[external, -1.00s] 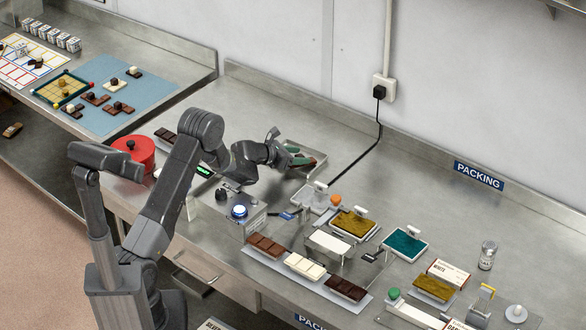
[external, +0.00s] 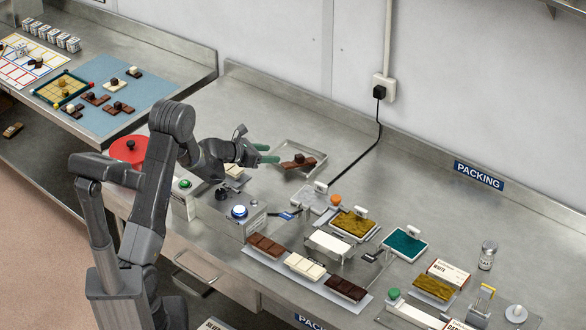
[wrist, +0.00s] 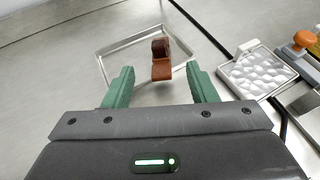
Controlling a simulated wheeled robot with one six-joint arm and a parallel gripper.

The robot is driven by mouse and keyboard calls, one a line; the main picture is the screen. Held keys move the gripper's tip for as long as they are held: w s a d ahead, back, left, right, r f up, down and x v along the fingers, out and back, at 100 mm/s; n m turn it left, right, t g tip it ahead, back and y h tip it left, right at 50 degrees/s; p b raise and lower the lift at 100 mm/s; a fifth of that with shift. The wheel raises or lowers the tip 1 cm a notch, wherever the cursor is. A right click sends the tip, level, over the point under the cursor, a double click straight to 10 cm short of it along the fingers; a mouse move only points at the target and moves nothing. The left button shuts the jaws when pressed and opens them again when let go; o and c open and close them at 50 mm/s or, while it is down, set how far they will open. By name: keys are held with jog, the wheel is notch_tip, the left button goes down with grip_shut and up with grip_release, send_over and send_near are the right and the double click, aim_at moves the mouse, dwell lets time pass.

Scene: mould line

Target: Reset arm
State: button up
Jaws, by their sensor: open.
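My gripper (external: 267,153) is open and empty, with green fingers, raised above the steel bench. In the wrist view its two fingers (wrist: 162,84) stand wide apart with nothing between them. Past the fingertips, a shallow metal tray (external: 318,149) lies on the bench. In the tray is a brown chocolate piece (external: 299,161) with a darker piece on top, and it also shows in the wrist view (wrist: 161,68).
A red round pot (external: 129,149) stands left of my arm. Chocolate bars (external: 304,265) lie on a front tray. A black cable (external: 362,157) runs to the wall socket.

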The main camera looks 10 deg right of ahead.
aim_at(297, 156)
jog(key=shift+d, duration=0.1)
jog(key=p+x, duration=0.1)
jog(key=x, duration=0.3)
jog(key=p+x, duration=0.1)
jog(key=x, duration=0.7)
jog(key=shift+s+f+p, duration=0.1)
jog(key=shift+f+p, duration=0.15)
jog(key=shift+p, duration=0.15)
jog(key=shift+f+b, duration=0.4)
jog(key=shift+b, duration=0.2)
jog(key=shift+r, duration=0.15)
